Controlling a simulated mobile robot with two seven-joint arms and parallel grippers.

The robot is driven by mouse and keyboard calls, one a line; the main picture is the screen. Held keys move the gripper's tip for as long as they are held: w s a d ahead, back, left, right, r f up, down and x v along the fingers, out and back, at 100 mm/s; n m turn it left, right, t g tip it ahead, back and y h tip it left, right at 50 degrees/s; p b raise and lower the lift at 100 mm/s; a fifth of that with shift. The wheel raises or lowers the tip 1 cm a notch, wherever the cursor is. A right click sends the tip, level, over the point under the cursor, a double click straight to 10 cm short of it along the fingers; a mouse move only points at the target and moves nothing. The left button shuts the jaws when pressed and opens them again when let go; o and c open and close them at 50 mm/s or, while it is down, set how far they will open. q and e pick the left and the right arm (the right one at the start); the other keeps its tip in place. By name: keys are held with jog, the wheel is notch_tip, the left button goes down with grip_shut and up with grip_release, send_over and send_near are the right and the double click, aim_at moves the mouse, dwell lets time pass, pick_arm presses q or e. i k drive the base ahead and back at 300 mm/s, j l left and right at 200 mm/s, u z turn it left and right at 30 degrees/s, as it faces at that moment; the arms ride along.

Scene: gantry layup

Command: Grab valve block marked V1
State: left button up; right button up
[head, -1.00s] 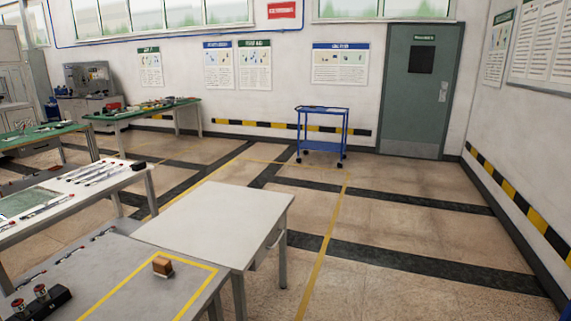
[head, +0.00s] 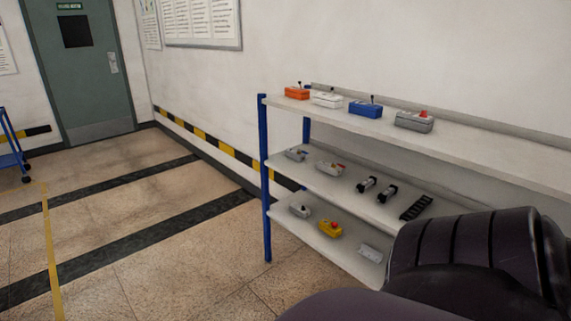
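No label V1 can be read in the head view, so I cannot tell which item is the valve block. A shelf rack (head: 266,180) with blue posts holds several small devices. On its top shelf are an orange box (head: 297,93), a white box (head: 327,100), a blue box (head: 366,110) and a grey box with a red button (head: 414,122). The middle shelf bears small grey units (head: 330,169), dark cylinders (head: 387,194) and a black ridged strip (head: 416,208). The bottom shelf bears a yellow box (head: 329,229) and grey pieces. Neither gripper shows.
A dark part of my own arm covers the lower right and hides part of the rack. A green door (head: 92,70) stands at the upper left, with a blue cart (head: 10,150) at the left edge. The floor left of the rack is clear.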

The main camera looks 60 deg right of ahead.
aim_at(334, 170)
jog(key=z, duration=2.25)
jog(key=i+j, duration=0.35)
jog(key=i, duration=0.15)
jog(key=i+j+z, duration=0.15)
jog(key=i+j, duration=0.15)
jog(key=i, duration=0.2)
